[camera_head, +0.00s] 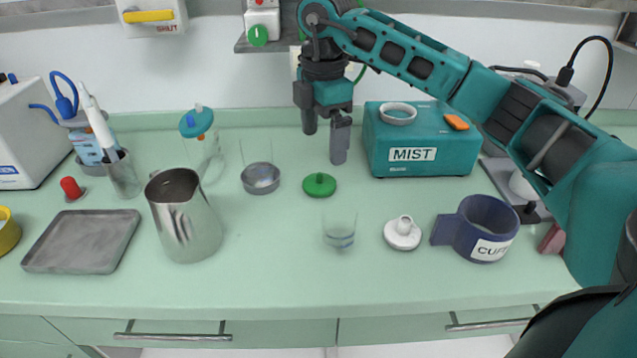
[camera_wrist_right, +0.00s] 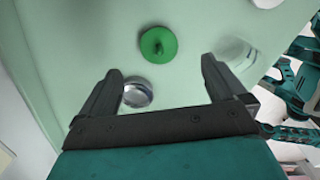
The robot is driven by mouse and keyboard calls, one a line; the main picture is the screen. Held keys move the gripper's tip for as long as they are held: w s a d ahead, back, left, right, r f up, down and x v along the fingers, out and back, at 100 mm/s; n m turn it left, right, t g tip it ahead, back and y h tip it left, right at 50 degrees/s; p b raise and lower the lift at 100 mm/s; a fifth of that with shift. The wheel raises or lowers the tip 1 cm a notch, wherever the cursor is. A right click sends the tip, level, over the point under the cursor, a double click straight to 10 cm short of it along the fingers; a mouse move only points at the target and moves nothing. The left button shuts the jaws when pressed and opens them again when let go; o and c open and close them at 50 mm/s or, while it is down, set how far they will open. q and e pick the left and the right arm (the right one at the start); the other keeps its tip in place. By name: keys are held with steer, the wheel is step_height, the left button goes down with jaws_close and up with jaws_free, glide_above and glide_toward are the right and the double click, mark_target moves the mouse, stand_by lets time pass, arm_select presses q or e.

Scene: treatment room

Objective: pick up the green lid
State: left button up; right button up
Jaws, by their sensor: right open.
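The green lid (camera_head: 319,185) is a small round disc with a knob on top. It lies flat on the pale green counter, right of the small metal-bottomed glass and behind a clear glass. My right gripper (camera_head: 325,145) is above and behind the lid, with its fingers pointing down. In the right wrist view the lid (camera_wrist_right: 158,44) lies beyond the open fingertips, roughly centred between them. The right gripper (camera_wrist_right: 160,82) is open with nothing between its fingers. My left gripper does not show.
A clear glass (camera_head: 339,232), a white knobbed piece (camera_head: 402,233) and a navy cuff (camera_head: 478,229) stand in front and right. The teal MIST box (camera_head: 420,155) is behind right. A metal jug (camera_head: 184,216) and a glass with metal base (camera_head: 260,177) are left.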

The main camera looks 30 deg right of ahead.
mark_target(320, 174)
step_height(320, 174, down, 3)
steer(key=shift+f, duration=0.55)
steer(key=f, duration=0.5)
steer(key=shift+w+a, duration=0.15)
steer(key=shift+a, duration=0.1)
steer(key=shift+c, duration=0.2)
steer(key=c, duration=1.1)
steer(key=shift+r, duration=0.15)
